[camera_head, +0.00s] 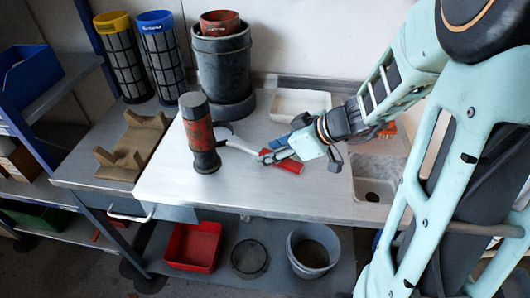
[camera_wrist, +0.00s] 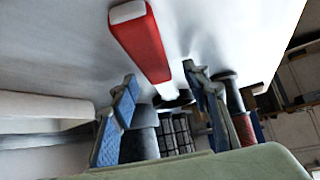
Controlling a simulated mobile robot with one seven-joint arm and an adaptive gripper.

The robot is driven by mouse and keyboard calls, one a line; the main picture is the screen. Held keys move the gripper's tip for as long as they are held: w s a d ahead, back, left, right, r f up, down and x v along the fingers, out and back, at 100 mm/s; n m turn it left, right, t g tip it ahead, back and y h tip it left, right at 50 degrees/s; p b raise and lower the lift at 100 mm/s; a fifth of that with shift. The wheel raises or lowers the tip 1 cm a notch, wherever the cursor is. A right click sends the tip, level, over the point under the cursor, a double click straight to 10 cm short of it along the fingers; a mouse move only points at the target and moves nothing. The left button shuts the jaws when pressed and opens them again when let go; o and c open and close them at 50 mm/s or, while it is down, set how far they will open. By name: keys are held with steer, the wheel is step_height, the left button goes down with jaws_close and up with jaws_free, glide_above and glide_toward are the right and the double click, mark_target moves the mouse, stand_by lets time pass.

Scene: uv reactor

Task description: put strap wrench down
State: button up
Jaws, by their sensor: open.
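The strap wrench (camera_head: 290,165) has a red handle, a pale shank and a dark loop near the red and black cylinder. It appears to lie on the pale worktop (camera_head: 240,190). In the wrist view its red handle (camera_wrist: 146,42) slants across the upper middle. My gripper (camera_head: 268,154) is low over the worktop at the wrench, beside the inner end of the handle. In the wrist view my gripper (camera_wrist: 160,80) has its two blue fingers apart, with the wrench between or just beyond them. I cannot tell whether either finger touches it.
A red and black cylinder (camera_head: 200,135) stands upright left of the wrench. A brown cradle (camera_head: 132,147), yellow-topped filter (camera_head: 121,60), blue-topped filter (camera_head: 161,60) and large grey bucket (camera_head: 222,70) are behind or left. A white tray (camera_head: 300,102) and sink (camera_head: 377,175) are near. The front worktop is clear.

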steer(key=shift+c, duration=0.4)
jaws_close()
